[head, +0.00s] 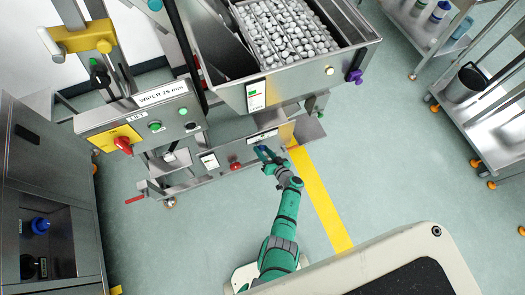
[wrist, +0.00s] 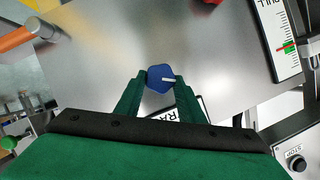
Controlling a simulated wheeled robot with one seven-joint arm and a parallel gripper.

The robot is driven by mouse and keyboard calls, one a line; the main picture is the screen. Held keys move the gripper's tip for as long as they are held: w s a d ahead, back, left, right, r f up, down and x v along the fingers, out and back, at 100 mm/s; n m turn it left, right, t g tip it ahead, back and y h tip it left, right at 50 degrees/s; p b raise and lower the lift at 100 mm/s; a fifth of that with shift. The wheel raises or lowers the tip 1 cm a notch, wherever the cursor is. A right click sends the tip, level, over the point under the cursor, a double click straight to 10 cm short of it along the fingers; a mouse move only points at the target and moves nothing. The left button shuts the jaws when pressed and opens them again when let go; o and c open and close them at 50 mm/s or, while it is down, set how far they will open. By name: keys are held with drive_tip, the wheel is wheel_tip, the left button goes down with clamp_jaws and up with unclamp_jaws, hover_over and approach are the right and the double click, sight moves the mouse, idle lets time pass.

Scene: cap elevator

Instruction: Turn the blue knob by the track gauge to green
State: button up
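The blue knob (wrist: 158,77) sits on a bare metal panel in the middle of the wrist view. A white gauge strip (wrist: 288,62) is at the upper right, with a green band and a red mark at that band. In the head view my gripper (head: 265,153) is at the low front panel of the machine, and the knob cannot be made out clearly there.
A partly hidden label (wrist: 178,116) lies behind the fingers. A red button (head: 235,165) is left of my gripper in the head view. The metal hopper (head: 310,65) of caps stands above. A control box (head: 150,115) is at the left.

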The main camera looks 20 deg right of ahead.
drive_tip(key=o, duration=0.4)
drive_tip(key=shift+w+r, duration=0.15)
drive_tip(key=shift+w, duration=0.05)
drive_tip(key=shift+o, duration=0.2)
drive_tip(key=shift+s, duration=0.1)
drive_tip(key=shift+s, duration=0.1)
drive_tip(key=v, duration=1)
drive_tip(key=shift+s+d, duration=0.2)
drive_tip(key=shift+s, duration=0.1)
drive_tip(key=shift+w+a+r, duration=0.1)
drive_tip(key=shift+a, duration=0.05)
